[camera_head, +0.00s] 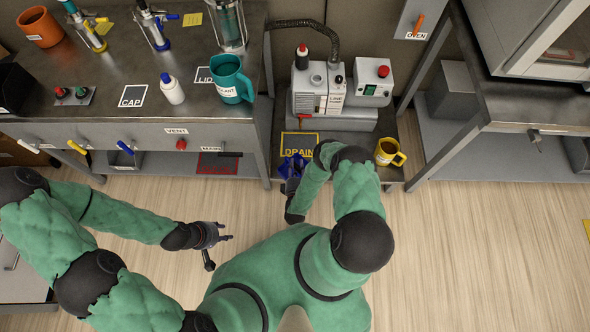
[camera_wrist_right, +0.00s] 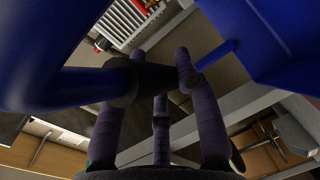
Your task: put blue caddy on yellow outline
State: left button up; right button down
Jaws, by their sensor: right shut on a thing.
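The blue caddy (camera_head: 296,161) is at the front of the low middle bench, partly hidden by my right gripper and arm. In the right wrist view the blue caddy (camera_wrist_right: 270,40) looms large, with a blue bar and a dark grip across the fingers. My right gripper (camera_wrist_right: 160,80) is shut on that grip. In the head view the right gripper (camera_head: 291,188) is just in front of the caddy. The yellow outline (camera_head: 299,143), labelled DRAIN, lies just behind the caddy, which overlaps its front edge in the picture. My left gripper (camera_head: 222,238) is open and empty over the floor.
A grey pump machine (camera_head: 320,95) stands behind the outline. A yellow mug (camera_head: 388,153) is to the right on the same bench. The left bench (camera_head: 130,65) carries a teal jug (camera_head: 232,80) and a white bottle (camera_head: 172,90). The floor at right is clear.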

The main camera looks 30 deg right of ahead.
jog(key=shift+w+f+b, duration=0.35)
jog(key=shift+w+f, duration=0.25)
jog(key=shift+f, duration=0.05)
notch_tip(320, 180, down, 3)
jog(key=shift+w+d+f+b, duration=0.1)
jog(key=shift+f+b, duration=0.05)
jog(key=shift+b, duration=0.7)
jog(key=c, duration=1.3)
grip_release()
jog(key=shift+f, duration=0.15)
jog(key=o, duration=0.4)
